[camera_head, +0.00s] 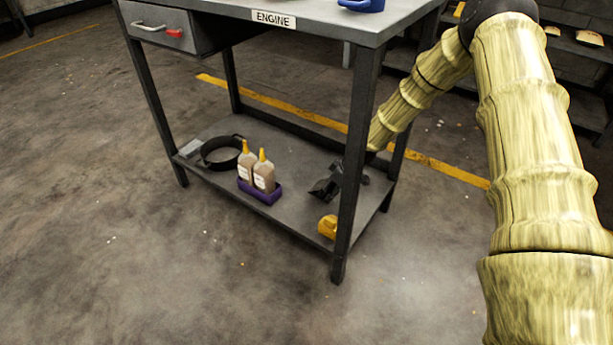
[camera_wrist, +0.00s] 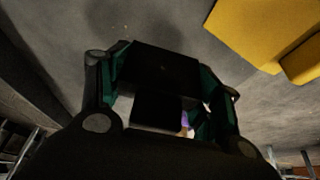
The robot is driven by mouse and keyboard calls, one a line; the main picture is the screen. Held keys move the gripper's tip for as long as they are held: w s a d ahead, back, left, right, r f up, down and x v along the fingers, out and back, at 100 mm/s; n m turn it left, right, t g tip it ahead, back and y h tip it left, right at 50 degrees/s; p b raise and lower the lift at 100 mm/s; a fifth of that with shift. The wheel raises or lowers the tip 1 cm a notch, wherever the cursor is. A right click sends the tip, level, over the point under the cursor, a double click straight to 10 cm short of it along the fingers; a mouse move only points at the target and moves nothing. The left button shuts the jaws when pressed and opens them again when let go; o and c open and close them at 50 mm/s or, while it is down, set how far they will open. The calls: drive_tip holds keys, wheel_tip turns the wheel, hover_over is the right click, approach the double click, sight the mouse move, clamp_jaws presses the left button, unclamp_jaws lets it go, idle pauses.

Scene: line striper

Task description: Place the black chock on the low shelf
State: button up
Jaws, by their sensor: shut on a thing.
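The low shelf (camera_head: 290,206) is the grey lower board of the engine table. My gripper (camera_head: 335,182) has reached in between the table's top and this shelf at its right end, partly hidden by the front leg. In the wrist view my gripper (camera_wrist: 158,85) is shut on the black chock (camera_wrist: 163,66), a dark block between its green-edged fingers. In the head view chock and fingers merge into one dark shape just over the shelf. I cannot tell whether the chock touches the board.
A yellow chock (camera_head: 328,227) sits at the shelf's front right, near the front leg (camera_head: 353,160); it shows large in the wrist view (camera_wrist: 262,30). Two bottles (camera_head: 257,171) stand in a purple tray (camera_head: 262,193). The board between tray and gripper is bare.

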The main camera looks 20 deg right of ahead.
drive_tip(key=w+b, duration=0.1)
drive_tip(key=w, duration=0.3)
drive_tip(key=w+b, duration=0.2)
drive_tip(key=w, duration=0.2)
drive_tip(key=w+f+b, duration=0.1)
drive_tip(key=w, duration=0.3)
drive_tip(key=shift+d+f+b, duration=0.1)
drive_tip(key=shift+d+b, duration=0.15)
drive_tip(key=shift+b, duration=0.1)
drive_tip(key=shift+f+b, duration=1.3)
drive_tip(key=shift+f, duration=0.4)
drive_tip(key=shift+f, duration=0.1)
drive_tip(key=o, duration=1.3)
drive_tip(key=shift+o, duration=0.2)
drive_tip(key=p+v, duration=0.5)
drive_tip(key=v, duration=0.7)
